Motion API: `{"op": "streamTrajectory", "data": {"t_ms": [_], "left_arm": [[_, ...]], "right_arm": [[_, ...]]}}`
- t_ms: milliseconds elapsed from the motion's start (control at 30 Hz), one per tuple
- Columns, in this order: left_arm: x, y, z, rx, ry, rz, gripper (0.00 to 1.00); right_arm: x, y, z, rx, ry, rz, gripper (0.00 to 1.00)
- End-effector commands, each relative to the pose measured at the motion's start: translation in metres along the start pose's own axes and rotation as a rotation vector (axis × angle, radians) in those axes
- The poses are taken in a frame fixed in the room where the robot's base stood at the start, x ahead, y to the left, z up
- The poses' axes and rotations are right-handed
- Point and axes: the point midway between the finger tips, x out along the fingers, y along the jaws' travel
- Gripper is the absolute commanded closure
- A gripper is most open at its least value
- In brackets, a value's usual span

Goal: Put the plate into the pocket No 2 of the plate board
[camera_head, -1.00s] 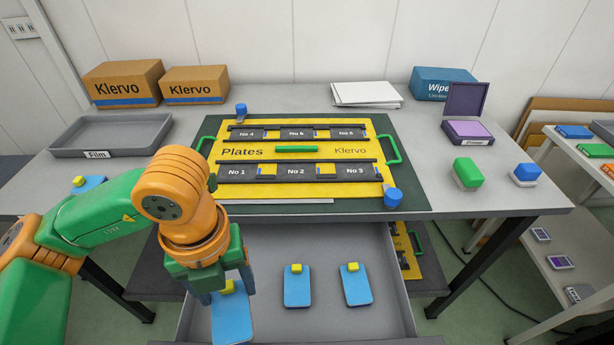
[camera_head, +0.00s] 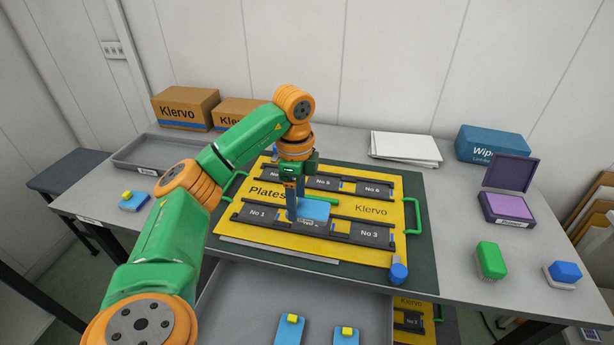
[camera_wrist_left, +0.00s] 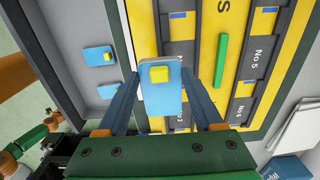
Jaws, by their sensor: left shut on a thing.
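The plate (camera_head: 316,208) is a blue rectangle with a yellow knob on top. It also shows in the left wrist view (camera_wrist_left: 160,103), between the two fingers. My left gripper (camera_head: 293,212) is shut on it. The yellow plate board (camera_head: 265,222) lies on the table with two rows of dark pockets. The plate is over the front row at pocket No 2 (camera_head: 309,223), between No 1 and No 3, and partly covers it. I cannot tell whether the plate touches the pocket. My right gripper is not in view.
More blue plates (camera_head: 290,330) lie in the open drawer (camera_head: 240,305) below the table edge. Another plate (camera_head: 134,202) lies on the table at left. A green bar (camera_wrist_left: 221,60) crosses the board's middle. A grey tray (camera_head: 150,168) and ink pad (camera_head: 506,207) flank the board.

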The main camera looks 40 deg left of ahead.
Motion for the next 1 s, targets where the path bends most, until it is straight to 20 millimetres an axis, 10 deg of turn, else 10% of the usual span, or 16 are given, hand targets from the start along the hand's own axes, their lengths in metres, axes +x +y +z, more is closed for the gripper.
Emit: {"op": "streamTrajectory", "data": {"t_ms": [433, 767, 800, 900, 1000], "left_arm": [[0.07, -0.035, 0.002, 0.002, -0.002, 0.002, 0.9], [0.077, -0.035, 0.002, 0.001, 0.0, 0.0, 0.9], [0.077, -0.035, 0.002, 0.001, 0.0, 0.0, 0.3], [0.077, -0.035, 0.002, 0.001, 0.0, 0.0, 0.03], [0.076, -0.035, 0.002, 0.001, 0.0, 0.0, 0.02]], "right_arm": [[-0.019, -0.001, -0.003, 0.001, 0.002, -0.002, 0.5], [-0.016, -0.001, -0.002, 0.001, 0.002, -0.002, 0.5], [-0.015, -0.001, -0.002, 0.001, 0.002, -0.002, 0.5], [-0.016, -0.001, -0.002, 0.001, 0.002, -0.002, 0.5], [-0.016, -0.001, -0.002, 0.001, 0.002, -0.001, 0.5]]}}
